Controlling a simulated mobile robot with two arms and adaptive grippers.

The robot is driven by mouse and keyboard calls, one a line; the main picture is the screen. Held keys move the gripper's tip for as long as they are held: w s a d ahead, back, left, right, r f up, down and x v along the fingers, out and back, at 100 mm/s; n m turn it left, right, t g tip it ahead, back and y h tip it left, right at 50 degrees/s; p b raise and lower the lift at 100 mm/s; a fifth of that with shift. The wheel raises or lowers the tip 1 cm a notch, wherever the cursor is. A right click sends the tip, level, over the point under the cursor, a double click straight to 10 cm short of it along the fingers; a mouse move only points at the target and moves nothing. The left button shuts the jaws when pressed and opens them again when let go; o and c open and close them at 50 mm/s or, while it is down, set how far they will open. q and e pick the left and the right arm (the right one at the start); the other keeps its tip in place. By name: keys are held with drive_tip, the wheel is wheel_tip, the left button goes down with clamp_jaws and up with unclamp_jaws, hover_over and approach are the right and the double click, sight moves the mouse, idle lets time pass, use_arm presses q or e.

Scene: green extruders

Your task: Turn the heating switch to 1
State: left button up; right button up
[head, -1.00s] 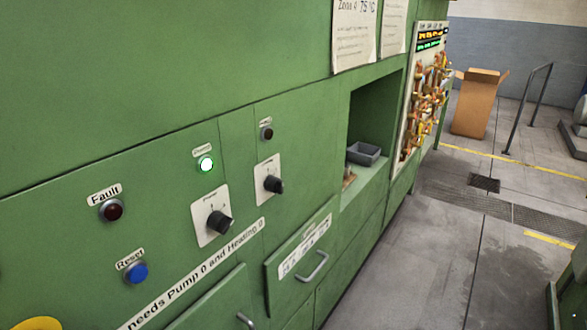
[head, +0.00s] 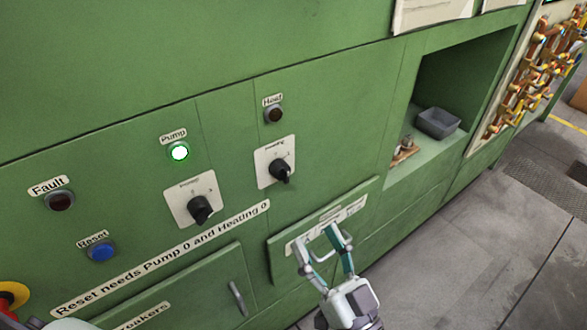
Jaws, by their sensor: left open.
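The heating switch (head: 280,170) is a black rotary knob on a white plate, set in the green panel below the unlit Heat lamp (head: 274,115). Its small position marks are too blurred to read. The pump switch (head: 200,210) is a like knob to its left, below the green-lit Pump lamp (head: 179,152). My left gripper (head: 325,240) is open and empty, below and right of the heating switch and apart from it, in front of a labelled drawer. My right gripper is not in view.
The dark Fault lamp (head: 60,201) and blue Reset button (head: 102,251) are at the left. A drawer (head: 355,215) juts out below the heating switch. A recess at the right holds a grey bin (head: 438,122). Open floor (head: 440,270) lies at the lower right.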

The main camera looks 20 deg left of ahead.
sight(286, 183)
use_arm(q)
drive_tip(key=p+x, duration=0.5)
drive_tip(key=x, duration=0.6)
drive_tip(key=shift+w+r, duration=0.1)
drive_tip(key=shift+r, duration=0.05)
drive_tip(key=shift+w+a+p, duration=0.3)
drive_tip(key=shift+w+a, duration=0.05)
drive_tip(key=shift+a, duration=0.05)
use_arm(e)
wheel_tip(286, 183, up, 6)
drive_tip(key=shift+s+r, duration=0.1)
use_arm(q)
clamp_jaws()
